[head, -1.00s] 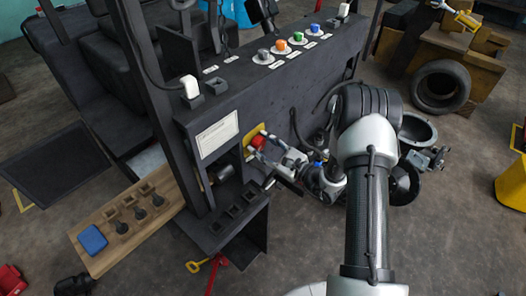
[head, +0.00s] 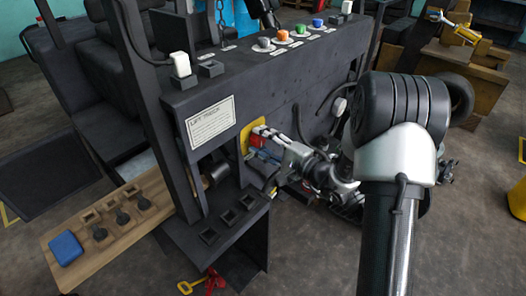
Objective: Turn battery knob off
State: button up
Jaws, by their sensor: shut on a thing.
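The red battery knob sits on a yellow plate (head: 245,140) on the side of the dark forklift body, right of the white label. Only a sliver of red shows, as my gripper hides most of the knob. My gripper (head: 257,138) comes in from the right with its fingers at the plate, shut on the knob. How far the knob is turned cannot be seen.
A label panel (head: 211,122) is left of the plate, and a slotted black shelf (head: 228,218) is below. Coloured knobs (head: 282,36) line the top panel. A wooden board (head: 105,222) with a blue block (head: 66,247) juts out left. Floor at lower right is free.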

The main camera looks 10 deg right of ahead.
jog(key=shift+n+b, duration=0.6)
jog(key=shift+b, duration=0.2)
jog(key=o, duration=1.1)
jog(key=shift+c, duration=0.2)
jog(key=shift+s, duration=0.1)
jog(key=v, duration=1.2)
